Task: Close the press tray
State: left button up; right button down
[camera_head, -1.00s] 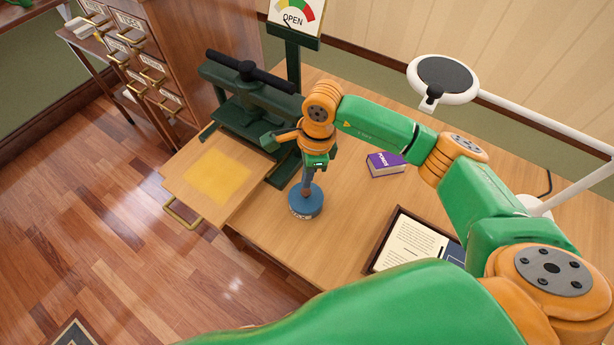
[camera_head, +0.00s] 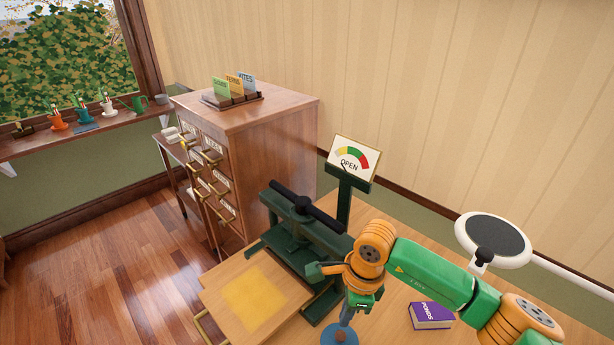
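The press tray (camera_head: 285,291) is a light wooden board with a yellow square on it. It sticks out of the front of the dark green press (camera_head: 289,238), with a brass handle (camera_head: 204,328) at its front edge. The gauge sign (camera_head: 354,160) above the press reads OPEN. My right gripper (camera_head: 347,318) points down beside the press, to the right of the tray. It is over a blue round object (camera_head: 339,335) cut by the bottom edge; I cannot tell whether its fingers are shut on it. My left gripper is not in view.
A purple book (camera_head: 431,315) lies on the table to the right. A white lamp (camera_head: 494,240) reaches over the table's right side. A wooden card cabinet (camera_head: 275,126) stands behind and left of the press. Open floor lies left of the tray.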

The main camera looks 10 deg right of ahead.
aim_at(248, 304)
jog(key=k+j, duration=0.2)
jog(key=k, duration=0.25)
jog(key=k+j, duration=0.2)
jog(key=k, duration=0.3)
